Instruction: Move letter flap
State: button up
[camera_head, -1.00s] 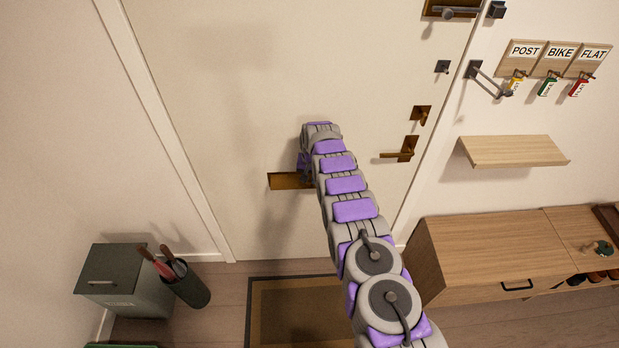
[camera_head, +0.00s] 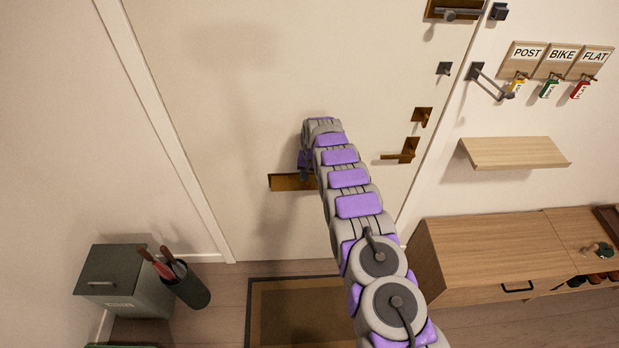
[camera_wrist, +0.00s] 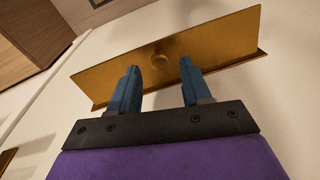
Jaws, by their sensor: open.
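The brass letter flap (camera_head: 289,182) is set low in the white door, partly hidden behind my arm in the head view. I cannot tell whether the fingers touch the plate. In the head view the gripper is mostly hidden by my arm.
The door (camera_head: 240,90) carries a brass lever handle (camera_head: 403,153) to the right. A grey bin (camera_head: 120,283) and an umbrella holder (camera_head: 187,287) stand at lower left. A wooden cabinet (camera_head: 490,250), shelf (camera_head: 515,153) and key hooks are at right. A doormat (camera_head: 290,310) lies below.

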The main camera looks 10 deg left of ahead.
aim_at(313, 189)
notch_tip(313, 189, up, 15)
jog(key=d, duration=0.1)
jog(key=shift+s+p, duration=0.45)
dwell(0.3)
